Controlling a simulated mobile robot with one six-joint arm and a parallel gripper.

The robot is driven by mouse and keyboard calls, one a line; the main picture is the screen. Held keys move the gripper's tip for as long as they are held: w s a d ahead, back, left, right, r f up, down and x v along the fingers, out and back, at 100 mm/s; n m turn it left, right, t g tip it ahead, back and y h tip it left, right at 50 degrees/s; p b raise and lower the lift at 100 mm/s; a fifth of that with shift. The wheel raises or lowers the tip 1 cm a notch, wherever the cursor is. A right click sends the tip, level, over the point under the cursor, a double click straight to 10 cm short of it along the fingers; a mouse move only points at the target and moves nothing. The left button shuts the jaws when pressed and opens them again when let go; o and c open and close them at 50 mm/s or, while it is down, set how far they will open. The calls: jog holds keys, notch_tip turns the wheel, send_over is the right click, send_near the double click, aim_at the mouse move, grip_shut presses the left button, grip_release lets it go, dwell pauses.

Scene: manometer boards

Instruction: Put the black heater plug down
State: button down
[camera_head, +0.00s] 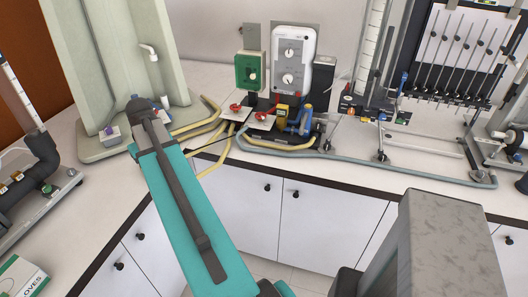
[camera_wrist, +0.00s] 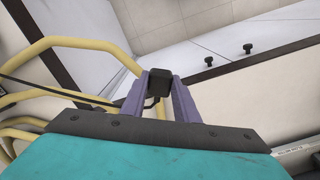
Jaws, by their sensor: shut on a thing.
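The black heater plug (camera_wrist: 159,80) is between the fingertips of my gripper (camera_wrist: 160,91) in the wrist view. The two purple fingers are shut on it from both sides. A thin black cable (camera_wrist: 50,89) runs in from the left toward the fingers; its link to the plug is partly hidden. The plug appears close to the front edge of the worktop in this view, and I cannot tell its height. In the head view my teal arm reaches up toward the left corner of the worktop, and the plug cannot be made out.
Yellow hoses (camera_wrist: 90,43) loop beside the gripper and lie on the worktop (camera_head: 90,223). A green box (camera_head: 249,72) and a white-fronted unit (camera_head: 291,60) stand at the back. A pale green apparatus (camera_head: 97,148) stands left. White cabinets (camera_head: 312,215) are below.

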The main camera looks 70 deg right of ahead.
jog(key=s+d+m+p, duration=0.1)
jog(key=s+d+m, duration=0.3)
jog(key=s, duration=0.8)
jog(key=s+d+r+m+p, duration=0.1)
jog(key=s+d+m, duration=0.3)
jog(key=s+d, duration=0.4)
jog(key=s+d+m+p, duration=0.2)
jog(key=s+d+m, duration=0.2)
jog(key=s, duration=1.3)
jog(key=d, duration=0.3)
jog(key=shift+r, duration=0.25)
jog(key=shift+w+d, duration=0.1)
jog(key=shift+w, duration=0.05)
jog(key=b, duration=0.4)
send_over(267, 153)
jog(key=shift+s+a+f, duration=0.25)
jog(key=shift+a+f, duration=0.05)
jog(key=shift+f, duration=0.4)
jog(key=shift+w+d+f, duration=0.1)
jog(key=shift+w+d, duration=0.25)
jog(key=shift+d, duration=0.05)
jog(key=shift+s+a+f+b, duration=0.1)
jog(key=shift+f+b, duration=1.1)
jog(key=shift+f, duration=0.55)
jog(key=shift+f, duration=0.55)
